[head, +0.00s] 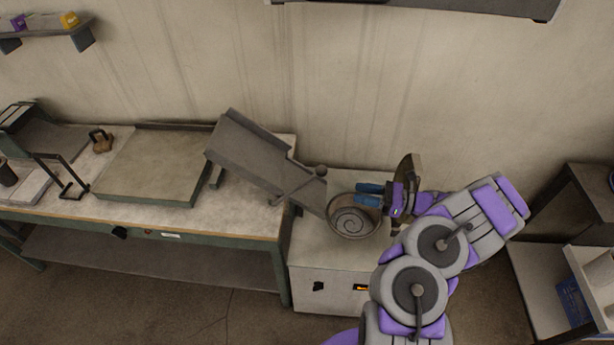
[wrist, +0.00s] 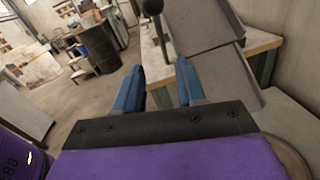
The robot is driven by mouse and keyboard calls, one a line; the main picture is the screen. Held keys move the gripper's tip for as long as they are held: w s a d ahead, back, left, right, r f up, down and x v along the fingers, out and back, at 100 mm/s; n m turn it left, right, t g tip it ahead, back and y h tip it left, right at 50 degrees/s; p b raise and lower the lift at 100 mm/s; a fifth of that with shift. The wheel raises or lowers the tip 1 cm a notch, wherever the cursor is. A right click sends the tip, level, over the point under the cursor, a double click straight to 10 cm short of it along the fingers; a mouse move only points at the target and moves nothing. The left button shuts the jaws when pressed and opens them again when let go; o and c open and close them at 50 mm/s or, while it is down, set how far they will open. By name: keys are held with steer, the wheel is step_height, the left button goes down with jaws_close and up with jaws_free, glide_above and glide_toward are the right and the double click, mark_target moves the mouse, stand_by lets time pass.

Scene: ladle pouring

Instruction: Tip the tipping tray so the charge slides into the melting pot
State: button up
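The grey tipping tray (head: 250,152) is tilted, its right end low beside the melting pot (head: 335,228). It also shows in the wrist view (wrist: 196,22). I see no separate charge on the tray's visible surface. The round pot stands on a pale cabinet and shows a spiral inside; my gripper hides part of its right side. A dark ball knob (head: 321,171) on a rod stands at the tray's lower end; it shows in the wrist view (wrist: 152,7). My gripper (head: 357,194) has its blue fingers apart, empty, over the pot's upper right, short of the knob.
A workbench (head: 240,225) carries a flat slab (head: 150,168) and a small brown weight-like object (head: 100,140) left of the tray. The pale cabinet (head: 325,255) supports the pot. A shelf unit (head: 590,195) stands at right. The floor in front is clear.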

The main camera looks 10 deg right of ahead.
mark_target(306, 184)
steer(key=b+x, duration=0.2)
steer(key=x, duration=1.5)
steer(key=shift+w+a, duration=0.2)
jaws_close()
